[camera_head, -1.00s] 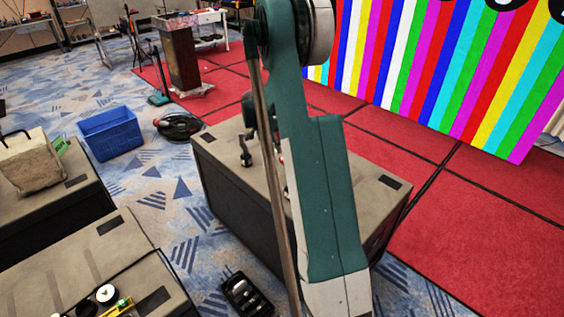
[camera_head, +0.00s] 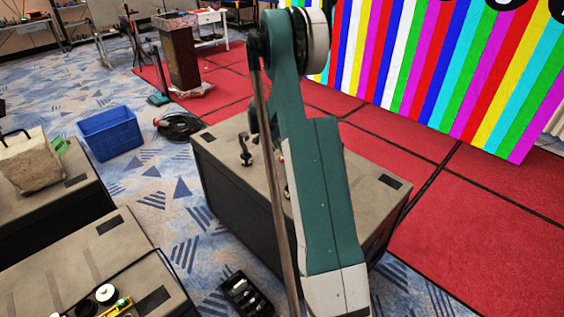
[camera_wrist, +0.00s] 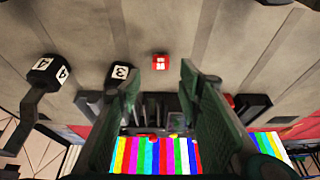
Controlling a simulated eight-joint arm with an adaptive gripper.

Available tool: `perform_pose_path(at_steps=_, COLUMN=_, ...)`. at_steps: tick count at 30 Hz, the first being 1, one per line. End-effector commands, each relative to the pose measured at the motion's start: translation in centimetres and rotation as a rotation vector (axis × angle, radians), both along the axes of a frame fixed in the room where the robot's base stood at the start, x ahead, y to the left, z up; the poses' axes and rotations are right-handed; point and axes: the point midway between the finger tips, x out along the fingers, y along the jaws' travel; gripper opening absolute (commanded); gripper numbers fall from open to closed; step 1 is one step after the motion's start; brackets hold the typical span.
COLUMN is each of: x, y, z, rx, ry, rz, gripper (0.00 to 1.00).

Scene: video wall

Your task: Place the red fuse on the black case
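A small red block with white marks (camera_wrist: 159,62), apparently the red fuse, lies on a grey-beige surface in the wrist view. My gripper (camera_wrist: 159,80) is open. Its two green fingers are on either side of the block in the picture, with nothing between them; I cannot tell the distance to it. A small red spot shows on that case beside my arm. A smaller open black case (camera_head: 246,292) with objects inside lies on the floor.
Black pieces numbered 4 (camera_wrist: 42,69) and 3 (camera_wrist: 120,71) are left of the block. Another red piece (camera_wrist: 229,100) is at right. A black upright object (camera_head: 245,150) stands on the large case. A blue bin (camera_head: 111,132) is on the floor.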

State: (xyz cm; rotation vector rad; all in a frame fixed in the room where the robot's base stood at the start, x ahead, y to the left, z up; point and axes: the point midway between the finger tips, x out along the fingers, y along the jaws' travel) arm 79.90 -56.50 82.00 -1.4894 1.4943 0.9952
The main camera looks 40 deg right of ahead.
Motion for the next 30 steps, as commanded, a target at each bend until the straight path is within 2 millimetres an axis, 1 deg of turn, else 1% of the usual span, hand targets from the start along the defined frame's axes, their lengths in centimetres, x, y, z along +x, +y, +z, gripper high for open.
perform_pose_path(at_steps=3, x=0.0, y=-0.2, z=-0.5, rx=0.000, ry=0.000, rz=0.000, gripper=0.35)
perform_pose_path(at_steps=14, x=0.0, y=-0.2, z=-0.7, rx=0.000, ry=0.000, rz=0.000, gripper=0.35)
perform_pose_path(at_steps=17, x=0.0, y=-0.4, z=-1.3, rx=0.000, ry=0.000, rz=0.000, gripper=0.35)
perform_pose_path(at_steps=24, x=0.1, y=-1.1, z=-3.9, rx=0.000, ry=0.000, rz=0.000, gripper=0.35)
perform_pose_path(at_steps=30, x=0.1, y=-1.7, z=-5.3, rx=0.000, ry=0.000, rz=0.001, gripper=0.35)
